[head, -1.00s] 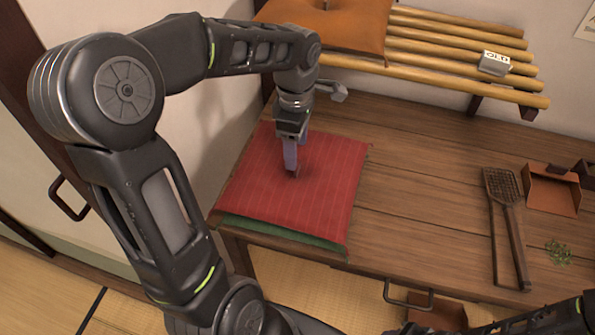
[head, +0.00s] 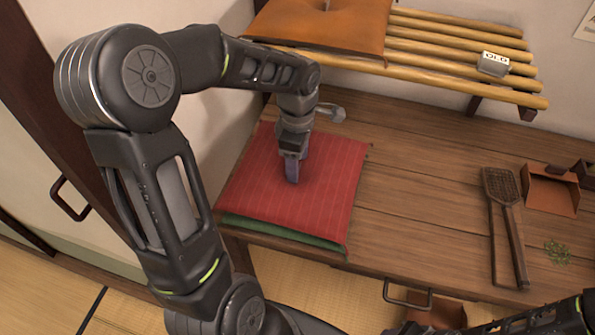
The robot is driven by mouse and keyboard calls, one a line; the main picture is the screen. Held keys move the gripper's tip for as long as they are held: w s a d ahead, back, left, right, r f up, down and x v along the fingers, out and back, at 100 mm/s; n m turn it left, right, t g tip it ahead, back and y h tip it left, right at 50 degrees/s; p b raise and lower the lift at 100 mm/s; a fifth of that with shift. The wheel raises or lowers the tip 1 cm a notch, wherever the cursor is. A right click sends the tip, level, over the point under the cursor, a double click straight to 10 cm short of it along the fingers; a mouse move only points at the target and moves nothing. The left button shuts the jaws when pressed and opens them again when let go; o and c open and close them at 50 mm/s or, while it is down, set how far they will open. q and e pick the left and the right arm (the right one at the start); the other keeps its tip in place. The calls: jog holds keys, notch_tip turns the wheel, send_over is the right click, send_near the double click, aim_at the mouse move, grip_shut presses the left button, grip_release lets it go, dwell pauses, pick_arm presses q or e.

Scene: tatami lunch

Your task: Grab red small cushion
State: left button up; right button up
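The red cushion (head: 255,197) lies flat at the left end of the wooden table, with fine pale stripes. It rests on a green cushion (head: 285,233), of which only the front edge shows. My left gripper (head: 292,182) points down onto the middle of the red cushion, its fingertips at or just above the cloth. The fingers overlap in this view, so I cannot tell whether they are open or shut, or whether they hold any cloth. At the bottom right only a piece of my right arm shows; its gripper is out of view.
Above the table's back, a slatted shelf (head: 455,63) holds an orange cushion (head: 330,28) and a small grey counter (head: 493,64). A wooden-handled grater (head: 508,225), a dustpan (head: 550,190) and green bits (head: 557,252) lie at right. The table's middle (head: 425,190) is clear.

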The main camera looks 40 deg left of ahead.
pick_arm(q)
grip_shut()
dwell(0.6)
